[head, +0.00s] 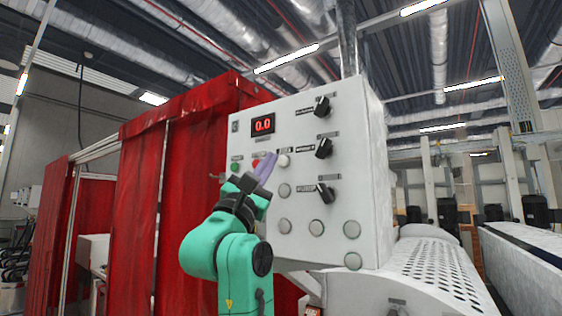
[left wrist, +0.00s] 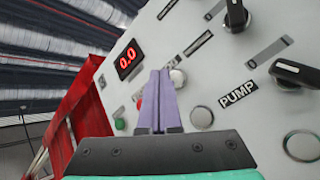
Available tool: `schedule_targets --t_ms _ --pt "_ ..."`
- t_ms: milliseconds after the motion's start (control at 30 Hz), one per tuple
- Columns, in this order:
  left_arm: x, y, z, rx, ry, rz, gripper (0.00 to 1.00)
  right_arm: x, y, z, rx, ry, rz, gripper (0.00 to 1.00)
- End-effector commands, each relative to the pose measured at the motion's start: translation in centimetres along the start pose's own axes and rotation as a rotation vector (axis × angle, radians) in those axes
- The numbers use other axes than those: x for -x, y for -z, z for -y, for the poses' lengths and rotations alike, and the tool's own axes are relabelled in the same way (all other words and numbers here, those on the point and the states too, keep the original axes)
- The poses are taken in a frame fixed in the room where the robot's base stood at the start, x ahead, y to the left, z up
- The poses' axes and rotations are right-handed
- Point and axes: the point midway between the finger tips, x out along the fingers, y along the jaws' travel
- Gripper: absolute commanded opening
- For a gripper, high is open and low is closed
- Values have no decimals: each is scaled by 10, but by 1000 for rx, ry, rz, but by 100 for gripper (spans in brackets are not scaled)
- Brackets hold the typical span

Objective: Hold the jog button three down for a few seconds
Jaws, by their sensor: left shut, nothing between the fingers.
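A pale control panel (head: 310,130) carries several round buttons, and their labels are too small to read in the head view, so I cannot tell which is jog button three. My left gripper (head: 267,160) has its purple fingers shut and empty, in front of the upper button row. In the left wrist view its fingertips (left wrist: 160,76) appear beside a white button (left wrist: 177,78) and partly cover a red button (left wrist: 139,103). Whether they touch the panel is unclear. A grey button (left wrist: 201,117) lies to the right of the fingers. My right gripper is out of view.
A red display (head: 263,125) reads 0.0. Black rotary knobs (head: 323,147) stick out on the panel's right side; one label reads PUMP. A green button (head: 235,166) is at left. Lower round buttons (head: 317,228) are uncovered. Red curtains (head: 188,165) hang to the left.

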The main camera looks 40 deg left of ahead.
Motion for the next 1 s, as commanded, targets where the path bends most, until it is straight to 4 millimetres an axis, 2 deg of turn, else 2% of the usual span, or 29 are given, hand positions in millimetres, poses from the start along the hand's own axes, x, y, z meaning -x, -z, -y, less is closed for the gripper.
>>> schedule_targets --t_ms 733,1000 --pt "0 0 0 0 0 0 0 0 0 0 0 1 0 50" --pt "-6 4 4 1 0 0 0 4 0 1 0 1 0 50"
